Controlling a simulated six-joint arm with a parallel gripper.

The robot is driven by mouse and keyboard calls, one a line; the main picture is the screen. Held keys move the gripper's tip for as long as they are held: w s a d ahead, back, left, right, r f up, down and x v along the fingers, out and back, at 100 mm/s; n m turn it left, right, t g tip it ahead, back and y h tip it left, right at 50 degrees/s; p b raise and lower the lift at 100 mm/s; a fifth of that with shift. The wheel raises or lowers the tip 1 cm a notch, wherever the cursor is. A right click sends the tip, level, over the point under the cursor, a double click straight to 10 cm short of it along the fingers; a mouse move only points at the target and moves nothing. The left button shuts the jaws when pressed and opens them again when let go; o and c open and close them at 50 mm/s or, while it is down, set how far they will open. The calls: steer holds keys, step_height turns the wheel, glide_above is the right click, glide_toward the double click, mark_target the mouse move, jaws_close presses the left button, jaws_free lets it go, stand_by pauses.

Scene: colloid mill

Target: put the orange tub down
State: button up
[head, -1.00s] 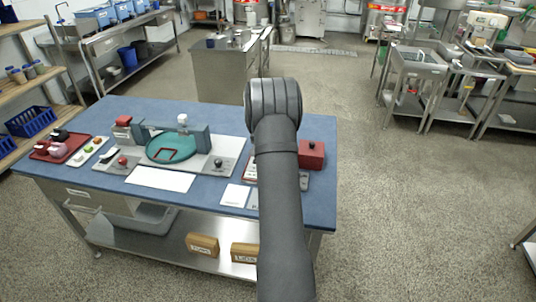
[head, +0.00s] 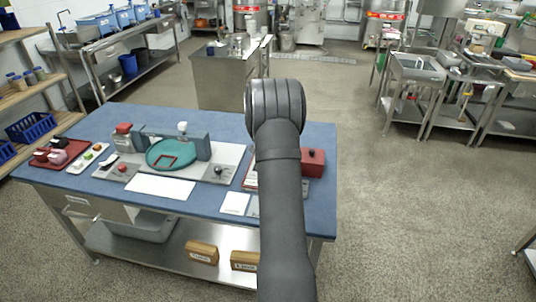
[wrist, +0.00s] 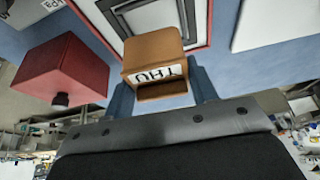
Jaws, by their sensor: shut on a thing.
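The orange tub (wrist: 154,48), with a white letter label and an open hollow on the side facing me, is in the wrist view. My gripper (wrist: 163,90) is shut on it, with a blue finger on either side. The tub is over or on a white panel with dark border lines (wrist: 200,25); I cannot tell whether it touches. In the head view my own arm hides the tub and the gripper.
A red box (wrist: 62,70) with a dark knob is left of the tub; it also shows right of my arm in the head view (head: 314,163). The teal disc (head: 160,148), a white sheet (head: 160,187) and a red tray (head: 44,163) lie further left on the blue table (head: 100,203).

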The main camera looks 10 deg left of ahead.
steer(key=s+d+r, duration=0.3)
steer(key=d+r, duration=0.3)
steer(key=d, duration=0.4)
steer(key=s+a+n+y, duration=0.1)
steer(key=s+a+n, duration=0.2)
steer(key=s, duration=0.6)
steer(key=s+a+n+y, duration=0.1)
steer(key=s+a+n, duration=0.15)
steer(key=s, duration=0.65)
steer(key=a+f, duration=0.2)
steer(key=a, duration=0.2)
steer(key=a+f, duration=0.3)
steer(key=a, duration=0.1)
steer(key=a+f, duration=0.2)
steer(key=a, duration=0.2)
steer(key=shift+w+f, duration=0.2)
steer(key=shift+a+f+g, duration=0.15)
steer(key=shift+f+g, duration=0.15)
steer(key=shift+f, duration=0.05)
steer(key=shift+f+m, duration=0.25)
steer(key=shift+f, duration=1.45)
steer(key=shift+f, duration=0.1)
steer(key=o, duration=1)
